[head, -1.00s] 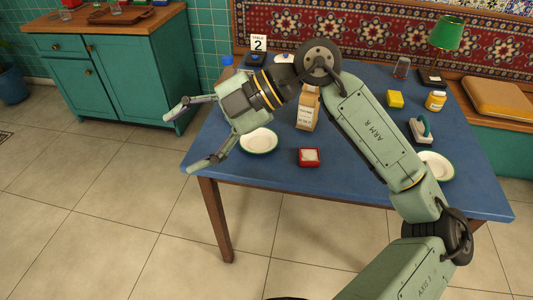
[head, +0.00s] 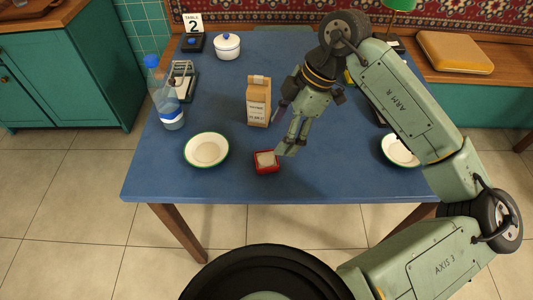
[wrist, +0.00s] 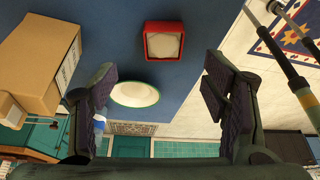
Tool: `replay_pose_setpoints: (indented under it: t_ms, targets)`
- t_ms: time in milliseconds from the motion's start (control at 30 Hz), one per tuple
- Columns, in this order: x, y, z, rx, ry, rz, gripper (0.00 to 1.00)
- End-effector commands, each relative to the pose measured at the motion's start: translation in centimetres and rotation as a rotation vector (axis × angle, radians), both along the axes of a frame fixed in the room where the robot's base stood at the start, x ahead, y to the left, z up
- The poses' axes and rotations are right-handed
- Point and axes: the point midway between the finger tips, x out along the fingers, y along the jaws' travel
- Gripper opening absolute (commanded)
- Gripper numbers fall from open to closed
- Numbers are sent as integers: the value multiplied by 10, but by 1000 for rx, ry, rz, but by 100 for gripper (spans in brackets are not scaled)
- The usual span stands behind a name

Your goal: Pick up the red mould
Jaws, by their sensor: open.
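The red mould (head: 266,171) is a small square dish with a pale filling. It sits on the blue table (head: 330,185) near its front edge. My gripper (head: 291,147) points down just right of the mould in the head view. It is open and empty, apart from the mould as far as I can tell. In the wrist view the mould's red rim (wrist: 164,24) shows at the top, ahead of and between the two dark-padded fingers of the gripper (wrist: 160,72).
A white plate (head: 206,149) lies left of the mould, and a cardboard carton (head: 258,104) stands behind it. A water bottle (head: 166,95) stands at the left. A second plate (head: 400,150) lies to the right, partly behind my arm. The front strip of table is clear.

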Motion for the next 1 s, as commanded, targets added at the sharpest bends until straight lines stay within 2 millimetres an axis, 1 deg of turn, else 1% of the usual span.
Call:
replay_pose_setpoints:
  t_ms: [100,200,367,600,700,967,1000]
  targets:
    - [-2,7,-16,3,2,2,68]
    - [-3,11,-24,3,1,2,68]
    - [-4,15,-33,5,1,2,68]
    - [-9,27,-65,5,2,4,68]
    - [-9,30,-73,4,0,3,68]
    - [-9,30,-76,1,-2,2,68]
    - [-9,30,-76,1,-1,3,66]
